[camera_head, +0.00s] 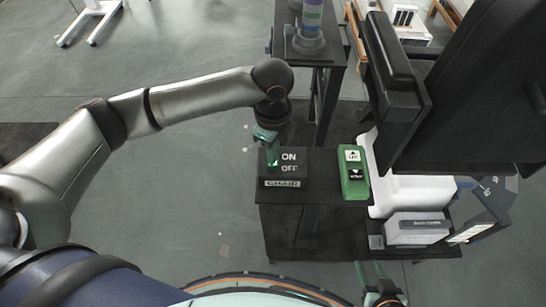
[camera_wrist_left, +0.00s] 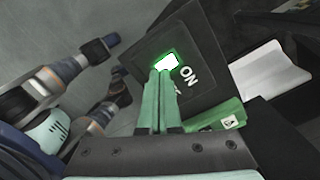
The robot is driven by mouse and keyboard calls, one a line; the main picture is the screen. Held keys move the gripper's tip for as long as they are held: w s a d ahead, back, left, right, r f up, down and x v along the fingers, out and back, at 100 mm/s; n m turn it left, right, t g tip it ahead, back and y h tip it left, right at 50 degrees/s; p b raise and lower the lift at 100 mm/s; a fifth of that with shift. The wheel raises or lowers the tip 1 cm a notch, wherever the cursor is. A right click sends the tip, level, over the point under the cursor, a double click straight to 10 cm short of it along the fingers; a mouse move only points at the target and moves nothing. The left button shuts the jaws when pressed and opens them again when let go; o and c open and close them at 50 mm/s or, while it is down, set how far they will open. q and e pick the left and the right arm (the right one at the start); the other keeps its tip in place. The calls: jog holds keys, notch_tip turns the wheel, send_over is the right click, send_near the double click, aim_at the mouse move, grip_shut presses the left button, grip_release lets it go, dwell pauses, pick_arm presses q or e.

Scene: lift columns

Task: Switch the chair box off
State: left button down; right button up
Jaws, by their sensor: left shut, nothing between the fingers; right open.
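The chair box (camera_head: 290,183) is a black box on a dark shelf, with white ON and OFF lettering and a CHAIR label on its front. In the left wrist view the box (camera_wrist_left: 200,50) has a square switch (camera_wrist_left: 169,61) glowing green beside the word ON. My left gripper (camera_head: 271,152) is over the box's left side. In the wrist view its shut green fingers (camera_wrist_left: 163,73) are at the lower edge of the lit switch; I cannot tell if they touch. They partly hide the OFF lettering. My right gripper (camera_head: 369,268) is open and empty at the bottom of the head view.
A green box (camera_head: 354,174) with two labelled buttons stands right of the chair box; it shows in the wrist view too (camera_wrist_left: 222,117). A white and grey device (camera_head: 418,228) is further right. A large black chair-like object (camera_head: 450,95) overhangs the right side. The floor at left is open.

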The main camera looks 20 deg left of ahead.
pick_arm(q)
jog(key=shift+f, duration=0.8)
dwell(0.4)
notch_tip(320, 180, up, 5)
jog(key=p, duration=0.5)
jog(key=shift+p, duration=0.35)
jog(key=shift+r, duration=1)
